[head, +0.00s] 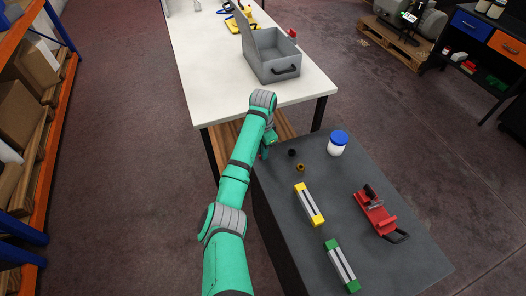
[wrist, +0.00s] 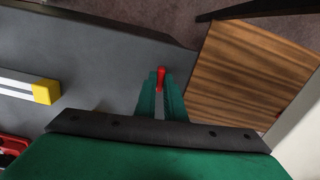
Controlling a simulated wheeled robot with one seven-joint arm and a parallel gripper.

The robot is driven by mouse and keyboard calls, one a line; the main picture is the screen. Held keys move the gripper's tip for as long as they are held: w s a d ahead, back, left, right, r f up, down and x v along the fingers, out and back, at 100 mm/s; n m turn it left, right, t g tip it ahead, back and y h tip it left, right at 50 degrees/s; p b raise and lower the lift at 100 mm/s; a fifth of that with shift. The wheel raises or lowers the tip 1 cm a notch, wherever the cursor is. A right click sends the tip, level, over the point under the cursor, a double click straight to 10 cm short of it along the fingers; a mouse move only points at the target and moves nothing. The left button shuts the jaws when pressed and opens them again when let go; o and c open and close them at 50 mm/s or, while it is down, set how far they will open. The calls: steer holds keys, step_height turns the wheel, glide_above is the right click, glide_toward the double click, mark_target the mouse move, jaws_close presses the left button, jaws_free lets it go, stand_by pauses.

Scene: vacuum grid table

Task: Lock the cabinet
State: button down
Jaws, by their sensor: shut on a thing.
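The dark grey bench-like block (head: 300,225) at the lower right has a flat top and a dark side. I cannot tell whether it is the cabinet; no door or lock shows. My gripper (wrist: 161,82) is shut on a small red piece with a rounded end (wrist: 161,76), at the edge of the grey surface in the wrist view. The red piece's lower part is hidden between the green fingers. In the head view my gripper (head: 264,152) is mostly hidden behind my arm, near the block's far left corner.
On the block are a white jar with a blue lid (head: 338,144), a yellow-ended bar (head: 309,204), a green-ended bar (head: 341,265) and a red clamp-like tool (head: 376,212). A white table (head: 225,75) beyond carries an open grey box (head: 272,62). A wooden board (wrist: 245,75) lies beside my gripper.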

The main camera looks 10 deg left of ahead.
steer(key=shift+m, duration=0.5)
steer(key=c, duration=1.8)
jaws_free()
steer(key=shift+c, duration=0.2)
step_height(320, 180, up, 11)
steer(key=shift+f, duration=0.1)
